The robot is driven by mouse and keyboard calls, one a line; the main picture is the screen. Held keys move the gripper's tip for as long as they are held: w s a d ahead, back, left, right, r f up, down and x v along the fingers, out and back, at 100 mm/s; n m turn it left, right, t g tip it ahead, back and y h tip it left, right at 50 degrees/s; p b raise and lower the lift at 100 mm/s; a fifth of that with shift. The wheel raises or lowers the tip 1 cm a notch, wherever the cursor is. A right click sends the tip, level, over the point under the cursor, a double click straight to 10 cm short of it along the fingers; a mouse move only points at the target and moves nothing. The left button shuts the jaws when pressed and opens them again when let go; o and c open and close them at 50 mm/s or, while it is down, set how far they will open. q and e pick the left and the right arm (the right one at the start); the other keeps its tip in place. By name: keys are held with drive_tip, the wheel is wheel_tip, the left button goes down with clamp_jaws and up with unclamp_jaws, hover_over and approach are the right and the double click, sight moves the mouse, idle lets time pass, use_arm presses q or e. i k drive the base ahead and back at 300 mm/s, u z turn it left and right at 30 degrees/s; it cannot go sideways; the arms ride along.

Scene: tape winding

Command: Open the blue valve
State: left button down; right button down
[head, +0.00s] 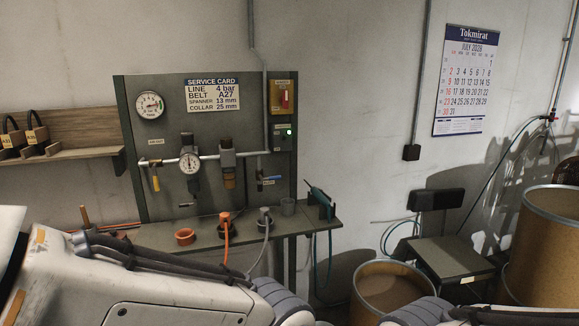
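The blue valve (271,178) is on the grey service panel (130,115), to the right of the brown-bodied filter unit and below the right end of the white pipe. Its small blue handle looks roughly horizontal. It is small in the picture, so its exact setting is hard to tell. Parts of my own arms cross the bottom of the head view, in front of the panel's shelf. Neither gripper's fingers show, and nothing of mine touches the valve.
A yellow-handled valve (155,182) hangs at the panel's left, near a round gauge (190,162). Brown drums (546,235) stand right. The space before the valve looks clear.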

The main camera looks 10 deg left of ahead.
sight(271, 177)
drive_tip(key=u, duration=0.55)
drive_tip(key=i, duration=0.85)
drive_tip(key=u, duration=0.85)
